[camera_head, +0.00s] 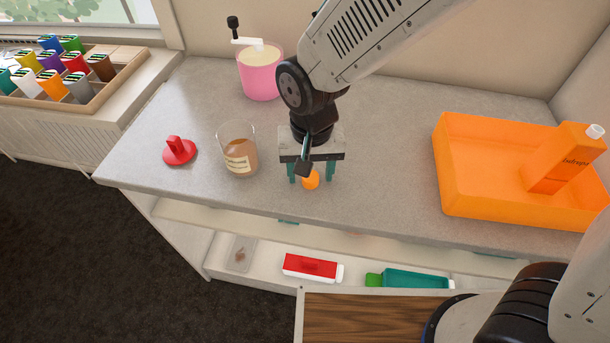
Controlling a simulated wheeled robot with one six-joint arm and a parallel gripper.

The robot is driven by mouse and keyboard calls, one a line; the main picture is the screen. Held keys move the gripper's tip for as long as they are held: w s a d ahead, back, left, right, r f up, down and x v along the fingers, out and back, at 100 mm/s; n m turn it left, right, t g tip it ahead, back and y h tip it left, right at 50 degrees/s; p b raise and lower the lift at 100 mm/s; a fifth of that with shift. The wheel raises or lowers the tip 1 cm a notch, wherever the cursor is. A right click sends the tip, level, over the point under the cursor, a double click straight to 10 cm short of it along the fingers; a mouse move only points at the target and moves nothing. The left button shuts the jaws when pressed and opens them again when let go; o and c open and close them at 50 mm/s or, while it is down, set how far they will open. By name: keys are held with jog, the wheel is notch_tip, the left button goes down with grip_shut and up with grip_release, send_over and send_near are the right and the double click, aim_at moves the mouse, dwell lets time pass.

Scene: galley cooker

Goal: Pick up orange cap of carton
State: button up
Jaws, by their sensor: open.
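The small orange cap (311,180) lies on the grey counter near its front edge. My gripper (311,174) points down over the cap, with its teal fingers apart on either side of it. The cap is partly hidden by the gripper, and I cannot tell whether a finger touches it. The orange carton (564,158), with a white spout, leans in an orange tray (447,172) at the right.
A glass jar (239,156) with brown contents and a red lid (178,151) stand left of my gripper. A pink pot (259,75) stands behind. A lower shelf holds a red carton (310,267) and a teal one (415,279). Counter between gripper and tray is clear.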

jog(key=c, duration=1)
jog(key=shift+r, duration=0.15)
